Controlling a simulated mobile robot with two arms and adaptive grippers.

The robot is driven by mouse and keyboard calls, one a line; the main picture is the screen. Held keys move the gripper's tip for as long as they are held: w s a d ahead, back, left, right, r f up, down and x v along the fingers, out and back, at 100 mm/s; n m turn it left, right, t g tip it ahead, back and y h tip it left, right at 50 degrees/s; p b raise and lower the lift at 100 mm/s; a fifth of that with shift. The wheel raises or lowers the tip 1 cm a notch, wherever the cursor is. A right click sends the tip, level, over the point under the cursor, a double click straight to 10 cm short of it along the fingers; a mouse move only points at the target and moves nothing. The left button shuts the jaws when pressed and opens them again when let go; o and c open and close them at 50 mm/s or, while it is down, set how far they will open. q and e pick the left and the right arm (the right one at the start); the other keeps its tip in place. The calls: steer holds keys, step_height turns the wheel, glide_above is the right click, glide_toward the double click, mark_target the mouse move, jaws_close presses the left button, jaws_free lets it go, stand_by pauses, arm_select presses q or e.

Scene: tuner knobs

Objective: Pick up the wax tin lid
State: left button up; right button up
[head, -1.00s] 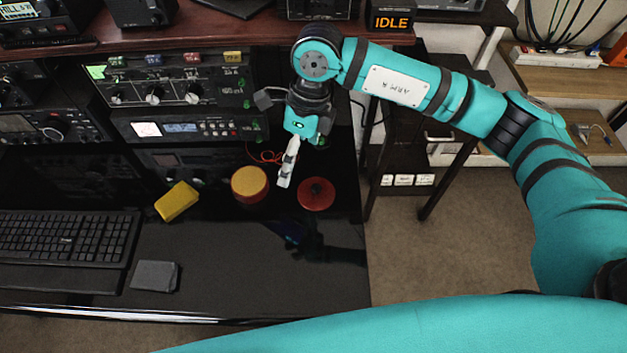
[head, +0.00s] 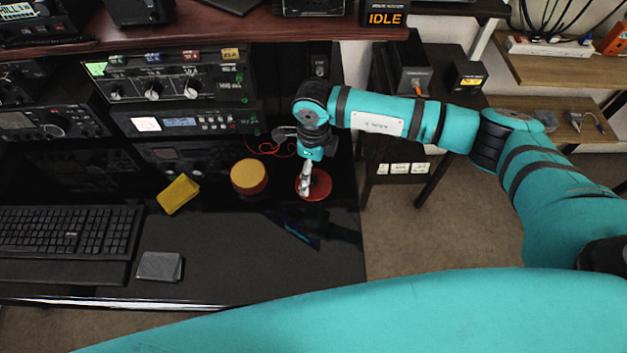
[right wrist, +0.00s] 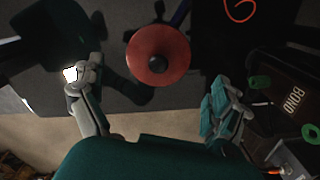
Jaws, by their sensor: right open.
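The wax tin lid looks to be the round red disc (head: 320,186) lying on the black desk near its right edge. In the right wrist view the red lid (right wrist: 158,55) shows a dark knob at its middle. My right gripper (head: 305,190) is over the left part of the lid in the head view. In the right wrist view its two fingers (right wrist: 160,110) are wide apart with nothing between them, and the lid appears beyond them. A round tin with a yellow top and red side (head: 249,176) stands to the left of the lid. My left gripper is not in view.
A yellow sponge-like block (head: 178,194), a grey folded cloth (head: 160,266) and a keyboard (head: 66,240) lie further left. Radio equipment (head: 180,88) stands behind, under a wooden shelf (head: 240,30). An orange-red cord (head: 272,149) lies behind the tin.

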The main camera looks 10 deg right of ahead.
mark_target(315, 179)
steer(key=shift+s+a+f+p, duration=0.1)
steer(key=shift+f+p, duration=0.5)
steer(key=shift+f, duration=1.75)
steer(key=c, duration=1.1)
steer(key=shift+s, duration=0.1)
steer(key=shift+c, duration=0.6)
steer(key=shift+s+f, duration=0.1)
steer(key=c, duration=0.4)
